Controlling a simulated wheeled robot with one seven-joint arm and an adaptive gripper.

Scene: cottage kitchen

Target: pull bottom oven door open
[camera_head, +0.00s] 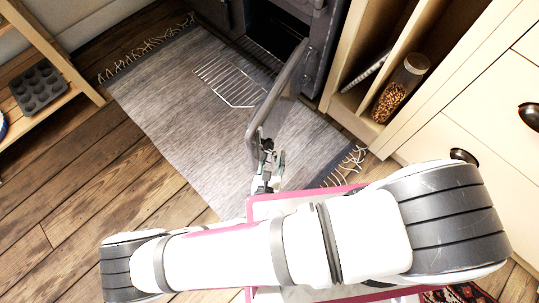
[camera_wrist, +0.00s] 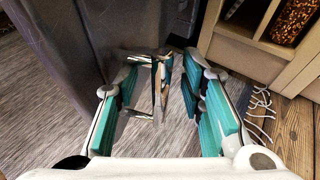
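The bottom oven door (camera_head: 277,100) is a dark grey panel. It stands swung well out from the dark oven (camera_head: 275,30), and the lower opening shows. My gripper (camera_head: 266,160) is at the door's near, free edge. In the wrist view, the door (camera_wrist: 95,35) fills the upper left. The teal-padded fingers of my gripper (camera_wrist: 160,85) are spread apart, with a narrow metallic piece (camera_wrist: 158,90) between them, perhaps the door's handle. I cannot tell whether either finger touches it.
A grey fringed rug (camera_head: 180,100) covers the floor before the oven, with a wire rack (camera_head: 235,80) over it. A cream cabinet (camera_head: 440,110) with a jar (camera_head: 398,90) stands close on the right. A wooden shelf with a muffin tin (camera_head: 38,85) is at left.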

